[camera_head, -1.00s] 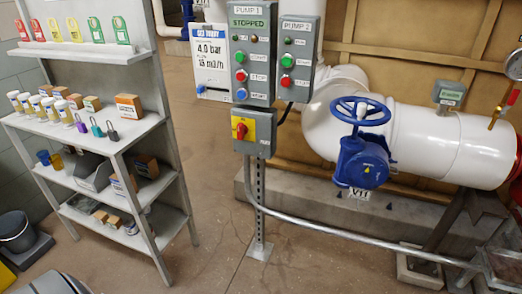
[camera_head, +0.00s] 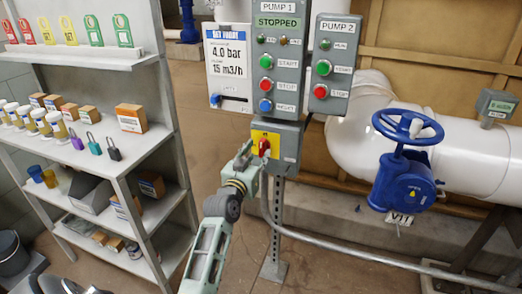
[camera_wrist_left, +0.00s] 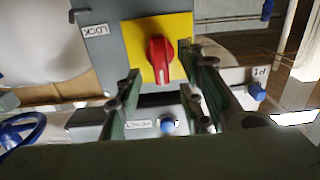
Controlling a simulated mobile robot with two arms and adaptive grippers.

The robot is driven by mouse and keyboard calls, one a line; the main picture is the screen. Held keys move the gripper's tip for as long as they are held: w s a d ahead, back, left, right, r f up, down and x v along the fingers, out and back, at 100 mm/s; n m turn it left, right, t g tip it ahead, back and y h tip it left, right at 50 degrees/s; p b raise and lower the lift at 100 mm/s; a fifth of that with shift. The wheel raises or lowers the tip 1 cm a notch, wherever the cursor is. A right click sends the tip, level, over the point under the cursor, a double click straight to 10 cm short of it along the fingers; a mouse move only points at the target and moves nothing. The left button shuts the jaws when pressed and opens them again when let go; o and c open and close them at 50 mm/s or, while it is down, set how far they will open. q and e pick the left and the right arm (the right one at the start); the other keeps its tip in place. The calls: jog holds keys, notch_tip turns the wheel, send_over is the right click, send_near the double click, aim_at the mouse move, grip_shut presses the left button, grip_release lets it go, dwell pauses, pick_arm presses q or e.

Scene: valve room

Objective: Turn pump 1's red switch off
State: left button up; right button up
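Pump 1's red switch (camera_head: 264,147) is a rotary knob on a yellow plate (camera_head: 272,138), on the grey box below the PUMP 1 panel (camera_head: 278,60). The panel's sign reads STOPPED. My left gripper (camera_head: 256,155) is at the switch, partly covering the plate's left side. In the left wrist view its two fingers (camera_wrist_left: 160,72) are apart, with the red switch (camera_wrist_left: 160,58) showing between and just beyond their tips. I cannot tell whether a finger touches the knob. The knob's handle runs roughly up and down in that view.
A second panel (camera_head: 332,65) hangs right of the PUMP 1 panel. A blue valve wheel (camera_head: 407,125) sits on the white pipe (camera_head: 455,150) at the right. A metal conduit (camera_head: 340,243) curves below the box. A shelf (camera_head: 130,165) with padlocks and tags stands left.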

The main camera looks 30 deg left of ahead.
aim_at(261, 149)
pick_arm(q)
jog(key=x, duration=0.2)
jog(key=shift+w+a+f, duration=0.1)
jog(key=shift+w+a, duration=0.05)
jog(key=shift+w, duration=0.5)
jog(key=shift+w+a, duration=0.1)
jog(key=shift+w, duration=0.05)
pick_arm(e)
jog(key=shift+w+a, duration=0.15)
jog(key=shift+a, duration=0.45)
jog(key=shift+w+a, duration=0.15)
jog(key=shift+a, duration=0.4)
pick_arm(q)
grip_shut()
pick_arm(e)
jog(key=shift+d, duration=0.55)
